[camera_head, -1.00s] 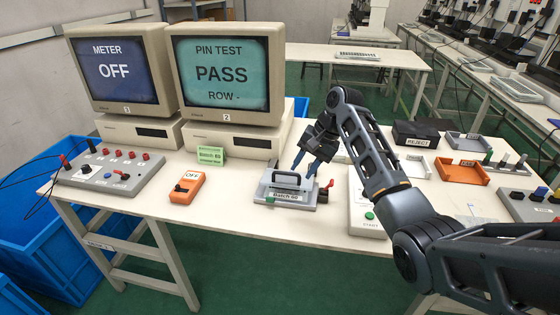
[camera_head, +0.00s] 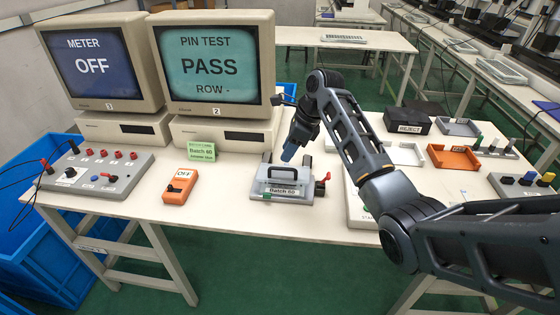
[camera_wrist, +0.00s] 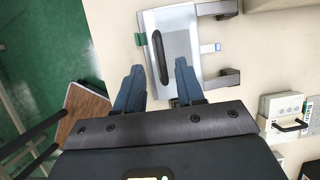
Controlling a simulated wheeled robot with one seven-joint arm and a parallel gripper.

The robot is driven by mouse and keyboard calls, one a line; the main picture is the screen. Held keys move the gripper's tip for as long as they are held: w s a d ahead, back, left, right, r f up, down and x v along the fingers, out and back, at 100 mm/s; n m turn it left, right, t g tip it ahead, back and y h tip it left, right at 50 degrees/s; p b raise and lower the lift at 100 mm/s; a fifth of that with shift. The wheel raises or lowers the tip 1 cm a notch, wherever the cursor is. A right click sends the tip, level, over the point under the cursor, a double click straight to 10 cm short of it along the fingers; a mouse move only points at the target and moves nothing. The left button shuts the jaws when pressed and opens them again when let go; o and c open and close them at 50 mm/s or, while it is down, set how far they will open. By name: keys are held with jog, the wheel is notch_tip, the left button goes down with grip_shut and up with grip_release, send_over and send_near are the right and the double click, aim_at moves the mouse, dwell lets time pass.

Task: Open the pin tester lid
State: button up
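The pin tester (camera_head: 262,192) is a light grey fixture at the table's front middle with a "Batch 60" label. Its lid (camera_wrist: 181,38) carries a black handle (camera_head: 283,173), which also shows in the wrist view (camera_wrist: 160,57). The lid looks down flat. Two dark brackets stand at its back. My gripper (camera_head: 287,155) points down just behind the handle in the head view. In the wrist view my gripper (camera_wrist: 157,78) has its fingers spread near the lid's edge, with nothing between them. Whether a finger touches the lid, I cannot tell.
A red lever (camera_head: 322,183) sits at the tester's right. An orange meter (camera_head: 180,186) lies to the left, and a green "Batch 60" card (camera_head: 201,150) stands behind. Monitor 2 (camera_head: 213,65) reads "PIN TEST PASS". A black reject box (camera_head: 409,122) and orange tray (camera_head: 455,158) are right.

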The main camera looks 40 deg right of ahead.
aim_at(281, 168)
jog(key=x, duration=0.6)
grip_shut()
dwell(0.3)
dwell(0.4)
